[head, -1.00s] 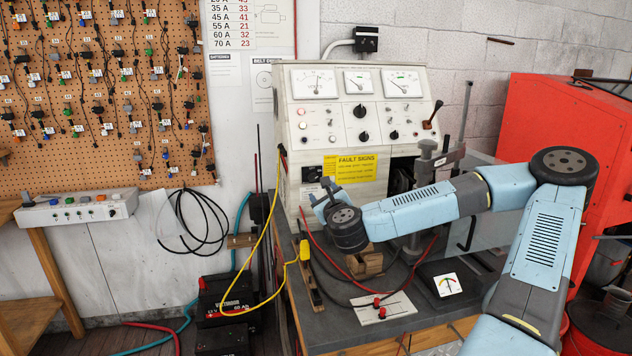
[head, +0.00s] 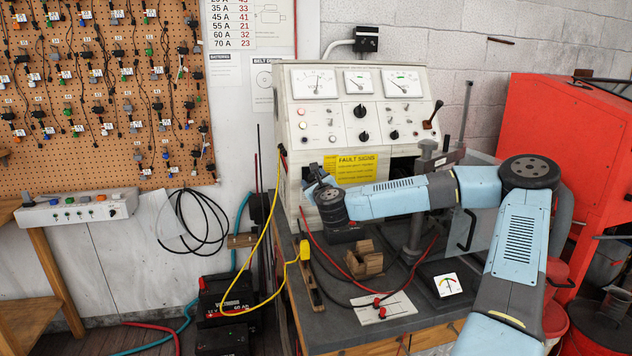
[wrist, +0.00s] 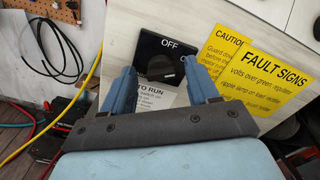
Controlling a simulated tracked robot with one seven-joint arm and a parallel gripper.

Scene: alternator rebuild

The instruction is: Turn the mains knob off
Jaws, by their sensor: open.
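The mains knob (wrist: 160,67) is a dark round knob on a black plate (wrist: 149,44) on the test bench's pale front. The plate reads OFF at the top, with part of another label at its right, cut off by a finger. My gripper (wrist: 160,72) is open, its two blue fingers to the left and right of the knob in the wrist view. I cannot tell whether either finger touches it. The knob's exact pointing is unclear. In the head view my gripper (head: 315,180) is at the panel's lower left and largely hides the knob.
A yellow FAULT SIGNS label (head: 357,168) is right of the plate. The test bench (head: 340,75) has meters and switches above. A wooden block (head: 364,262), red clips and a small meter (head: 447,286) lie on the worktop. A yellow cable (head: 270,200) hangs at the left.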

